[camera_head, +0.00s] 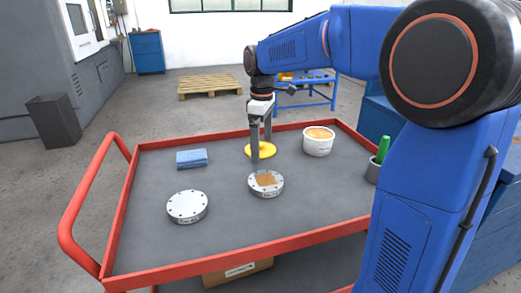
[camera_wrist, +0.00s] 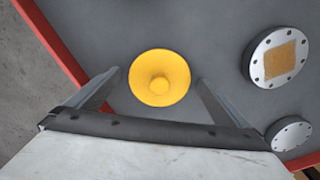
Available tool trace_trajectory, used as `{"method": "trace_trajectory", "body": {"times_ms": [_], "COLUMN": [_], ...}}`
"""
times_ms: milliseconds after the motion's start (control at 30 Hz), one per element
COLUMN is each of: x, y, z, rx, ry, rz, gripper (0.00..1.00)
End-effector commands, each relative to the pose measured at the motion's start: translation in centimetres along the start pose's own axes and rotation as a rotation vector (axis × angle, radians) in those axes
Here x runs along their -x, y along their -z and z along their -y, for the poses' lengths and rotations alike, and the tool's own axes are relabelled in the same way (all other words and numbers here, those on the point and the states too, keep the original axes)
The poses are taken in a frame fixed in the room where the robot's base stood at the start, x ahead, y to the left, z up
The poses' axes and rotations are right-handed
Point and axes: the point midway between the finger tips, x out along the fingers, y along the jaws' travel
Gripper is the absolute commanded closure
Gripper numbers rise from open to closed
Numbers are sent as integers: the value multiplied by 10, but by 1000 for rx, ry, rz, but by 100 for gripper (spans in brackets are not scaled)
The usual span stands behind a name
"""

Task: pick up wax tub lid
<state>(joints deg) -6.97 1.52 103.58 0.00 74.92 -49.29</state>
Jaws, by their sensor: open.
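The wax tub lid is a round yellow disc with a raised round knob in its middle. It lies flat on the grey cart top in the head view (camera_head: 266,150), partly hidden behind my gripper (camera_head: 260,152). In the wrist view the lid (camera_wrist: 160,78) shows whole, just ahead of and between the two spread fingers of my gripper (camera_wrist: 158,80). The gripper is open and empty, pointing down above the lid. The white wax tub (camera_head: 318,143), with orange-yellow wax in its open top, stands to the right of the lid.
A flange disc with a tan square patch (camera_head: 266,183) lies in front of the lid. A plain flange disc (camera_head: 187,206) lies nearer left. A folded blue cloth (camera_head: 192,158) lies left. A cup with a green-handled tool (camera_head: 380,160) stands right. A raised red rim (camera_head: 233,248) edges the cart.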

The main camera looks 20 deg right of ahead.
Motion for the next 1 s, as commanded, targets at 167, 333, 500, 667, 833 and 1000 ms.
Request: {"method": "trace_trajectory", "body": {"times_ms": [167, 333, 500, 667, 833, 1000], "x": [0, 0, 1, 2, 17, 48], "y": [0, 0, 0, 0, 0, 0], "z": [0, 0, 0, 0, 0, 0], "rx": [0, 0, 0, 0, 0, 0], "ry": [0, 0, 0, -1, -2, -3], "rz": [0, 0, 0, -1, -2, -3], "gripper": [7, 42, 42, 42, 42, 42]}}
